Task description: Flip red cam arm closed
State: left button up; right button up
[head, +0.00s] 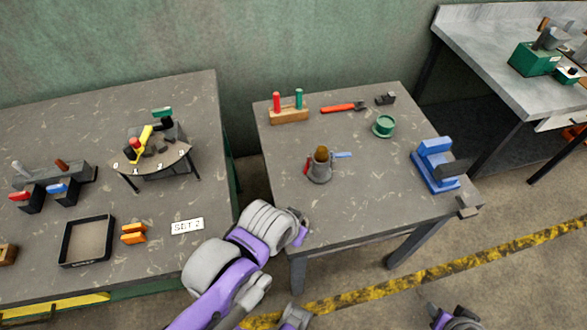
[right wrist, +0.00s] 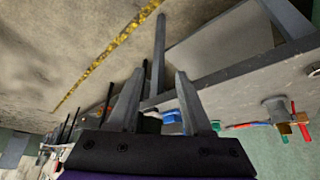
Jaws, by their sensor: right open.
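The grey coupling (head: 320,174) stands upright on the right-hand table with a brown plug (head: 321,153) in its top. Its red cam arm (head: 306,166) is on the left side, near the body; its exact angle is too small to tell. A blue cam arm (head: 343,155) sticks out to the right. The coupling (right wrist: 275,106) and red arm (right wrist: 293,107) show at that view's right edge.
A wooden block with red and green pegs (head: 289,115), a red-handled tool (head: 344,107), a green cup (head: 384,125) and a blue fixture (head: 437,168) surround the coupling. The front of the table (head: 365,218) is clear. Another table (head: 208,150) stands left across a gap.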

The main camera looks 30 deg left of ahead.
aim_at(307, 166)
jog(key=k+j+z, duration=0.1)
jog(key=k+j, duration=0.45)
jog(key=j, duration=0.2)
jog(key=k+j+z, duration=0.1)
jog(key=k+j, duration=0.5)
jog(key=j, duration=0.15)
